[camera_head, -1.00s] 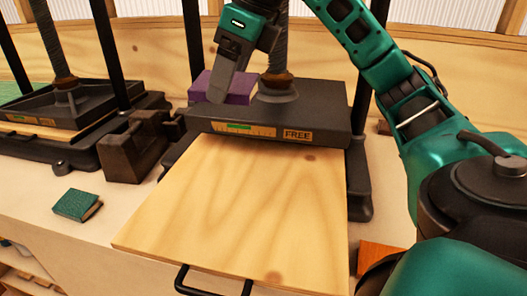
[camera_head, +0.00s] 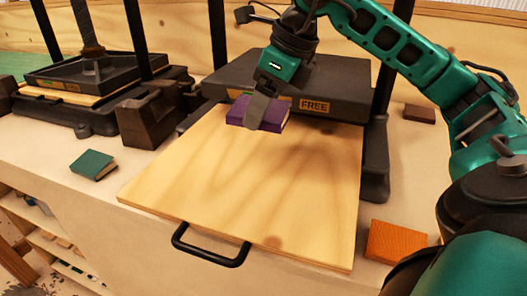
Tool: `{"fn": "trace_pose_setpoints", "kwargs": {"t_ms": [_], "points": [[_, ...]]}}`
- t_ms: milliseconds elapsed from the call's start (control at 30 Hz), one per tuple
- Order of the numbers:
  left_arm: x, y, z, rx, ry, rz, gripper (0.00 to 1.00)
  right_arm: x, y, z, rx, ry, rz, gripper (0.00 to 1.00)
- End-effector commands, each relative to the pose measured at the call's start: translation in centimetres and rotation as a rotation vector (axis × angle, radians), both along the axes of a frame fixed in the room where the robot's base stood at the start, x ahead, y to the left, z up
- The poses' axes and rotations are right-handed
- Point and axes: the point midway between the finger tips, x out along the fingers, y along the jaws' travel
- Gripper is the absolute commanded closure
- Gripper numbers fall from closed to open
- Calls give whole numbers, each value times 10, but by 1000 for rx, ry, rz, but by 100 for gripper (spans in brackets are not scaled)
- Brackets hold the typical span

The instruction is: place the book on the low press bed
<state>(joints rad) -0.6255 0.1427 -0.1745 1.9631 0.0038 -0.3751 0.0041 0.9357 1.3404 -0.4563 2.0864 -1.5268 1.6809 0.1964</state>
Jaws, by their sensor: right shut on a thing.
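A purple book (camera_head: 240,112) is held in my right gripper (camera_head: 262,112). The gripper reaches down from the upper right and is shut on the book. The book is over the back part of a pale wooden press bed (camera_head: 200,190), in front of the dark press plate labelled FREE (camera_head: 340,85). It seems to be above the board, but I cannot tell the exact gap. The bed is pulled out toward me, with a black handle (camera_head: 210,252) on its front edge, and its surface is bare. My left gripper is not in view.
A green book (camera_head: 92,164) lies on the table left of the bed. An orange block (camera_head: 396,241) lies to its right and a small brown block (camera_head: 419,113) farther back. A second press (camera_head: 95,75) and a dark brown stand (camera_head: 147,120) are at the left. Black posts flank the press.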

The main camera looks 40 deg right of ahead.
Motion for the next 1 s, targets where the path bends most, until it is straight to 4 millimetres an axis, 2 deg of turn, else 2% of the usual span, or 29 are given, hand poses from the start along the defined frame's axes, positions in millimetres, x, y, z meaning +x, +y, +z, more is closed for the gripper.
{"fn": "trace_pose_setpoints", "kwargs": {"t_ms": [33,100,267,500,967,1000], "points": [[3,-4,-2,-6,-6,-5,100,-1,-1,-15,-4,4,-2,60],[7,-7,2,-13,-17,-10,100,-1,-1,-25,-3,2,-1,60],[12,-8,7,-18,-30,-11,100,0,0,-36,-1,0,0,60],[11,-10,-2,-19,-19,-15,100,0,0,-71,-2,2,0,60],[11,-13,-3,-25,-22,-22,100,0,0,-80,-1,-1,1,60],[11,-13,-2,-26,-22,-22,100,0,0,-80,-1,-1,1,28]]}}
